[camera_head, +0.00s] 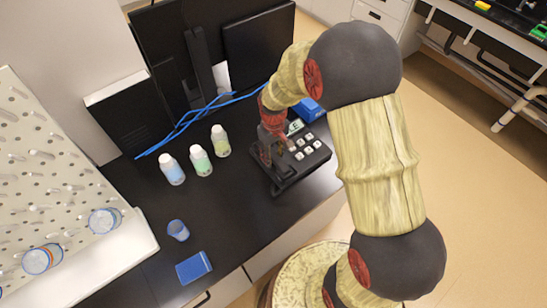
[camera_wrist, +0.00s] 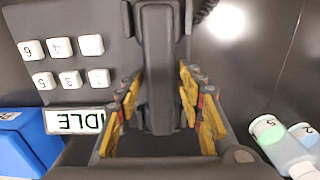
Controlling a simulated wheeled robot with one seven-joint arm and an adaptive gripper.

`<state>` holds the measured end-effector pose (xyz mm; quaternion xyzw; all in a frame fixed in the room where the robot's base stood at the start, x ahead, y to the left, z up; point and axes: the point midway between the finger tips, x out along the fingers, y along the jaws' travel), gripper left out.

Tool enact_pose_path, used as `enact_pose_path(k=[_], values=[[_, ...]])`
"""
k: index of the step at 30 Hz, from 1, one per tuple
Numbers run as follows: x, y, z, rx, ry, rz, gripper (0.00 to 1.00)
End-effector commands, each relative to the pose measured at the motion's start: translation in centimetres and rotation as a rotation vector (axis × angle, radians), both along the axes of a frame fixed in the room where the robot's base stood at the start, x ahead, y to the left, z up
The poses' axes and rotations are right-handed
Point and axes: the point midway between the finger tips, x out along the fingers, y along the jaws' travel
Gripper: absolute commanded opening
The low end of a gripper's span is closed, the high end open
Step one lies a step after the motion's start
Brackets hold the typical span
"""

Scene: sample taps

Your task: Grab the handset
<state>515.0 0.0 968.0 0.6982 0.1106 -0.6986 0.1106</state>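The dark handset (camera_wrist: 158,75) lies lengthwise along one side of the desk phone (camera_wrist: 62,22), seen from above in the wrist view. My gripper (camera_wrist: 160,88) is open, with one yellow-padded finger on each side of the handset. Narrow gaps seem to separate the pads from it; I cannot tell whether the tips reach down past its sides. In the head view the phone (camera_head: 316,156) stands near the desk's right edge, and my gripper (camera_head: 270,148) is over its left part. My arm hides some of the phone and most of the handset.
Three capped bottles (camera_head: 201,160) stand left of the phone. A blue box (camera_head: 308,109) is close behind it. Monitors (camera_head: 258,48) and blue cables (camera_head: 190,118) are at the back. A small cup (camera_head: 178,230) and another blue box (camera_head: 194,267) sit at the front left.

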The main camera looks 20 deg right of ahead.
Motion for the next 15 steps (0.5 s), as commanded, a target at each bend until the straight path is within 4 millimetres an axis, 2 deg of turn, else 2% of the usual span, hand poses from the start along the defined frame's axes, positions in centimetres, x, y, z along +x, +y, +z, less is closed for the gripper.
enact_pose_path(k=[15], values=[[0.0,0.0,0.02,0.0,0.0,0.0,0.07]])
